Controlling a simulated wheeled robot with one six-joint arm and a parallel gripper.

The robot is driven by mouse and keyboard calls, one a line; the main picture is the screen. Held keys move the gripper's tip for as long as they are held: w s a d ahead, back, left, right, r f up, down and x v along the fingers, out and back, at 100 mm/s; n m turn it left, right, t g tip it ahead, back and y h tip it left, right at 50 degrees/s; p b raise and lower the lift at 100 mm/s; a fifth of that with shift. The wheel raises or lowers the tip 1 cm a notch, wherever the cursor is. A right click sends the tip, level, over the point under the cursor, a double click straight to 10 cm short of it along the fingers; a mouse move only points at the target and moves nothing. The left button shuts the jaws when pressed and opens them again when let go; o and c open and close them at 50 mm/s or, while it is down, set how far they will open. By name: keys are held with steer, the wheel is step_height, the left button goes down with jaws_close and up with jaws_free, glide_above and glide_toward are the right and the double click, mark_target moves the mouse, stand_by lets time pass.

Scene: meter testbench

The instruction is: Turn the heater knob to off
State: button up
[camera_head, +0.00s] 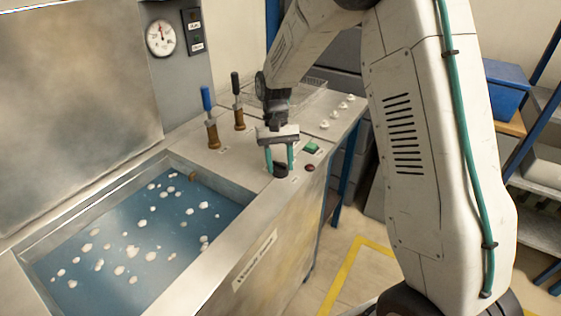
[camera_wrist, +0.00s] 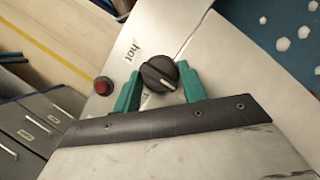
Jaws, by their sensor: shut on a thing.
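The heater knob (camera_wrist: 159,74) is a round black knob with a pale pointer line, set on the metal panel beside the printed word "hot". In the head view the knob (camera_head: 281,170) sits on the bench top near the front edge, partly hidden by my fingers. My gripper (camera_head: 279,163) points down over it with its green fingers on either side. In the wrist view my gripper (camera_wrist: 160,88) is shut on the knob, one green finger at each side. The pointer line slants toward the lower right in the wrist view. Any "off" marking cannot be made out.
A red lamp or button (camera_wrist: 103,86) is close to one finger. A green switch (camera_head: 311,148) is nearby. Blue-handled and black-handled levers (camera_head: 207,100) stand behind. A gauge (camera_head: 160,38) is on the back panel.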

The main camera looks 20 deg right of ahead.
steer(key=shift+w, duration=0.1)
steer(key=o, duration=1)
steer(key=shift+r, duration=0.1)
steer(key=v, duration=0.7)
steer(key=shift+w+r, duration=0.2)
steer(key=shift+r, duration=0.1)
steer(key=s, duration=0.1)
steer(key=s+f, duration=0.1)
steer(key=shift+s+d+f, duration=0.15)
steer(key=shift+s, duration=0.25)
steer(key=s+d+r+t, duration=0.1)
steer(key=s+r, duration=0.3)
steer(key=s, duration=0.6)
steer(key=s+r+n+t, duration=0.1)
steer(key=s+r+t, duration=0.2)
steer(key=s, duration=0.7)
steer(key=s+d+r+t, duration=0.1)
steer(key=s+r, duration=0.4)
steer(key=s, duration=0.6)
steer(key=shift+s+d+n+t+h, duration=0.1)
steer(key=shift+d+n+t+h, duration=0.2)
steer(key=shift+t, duration=0.1)
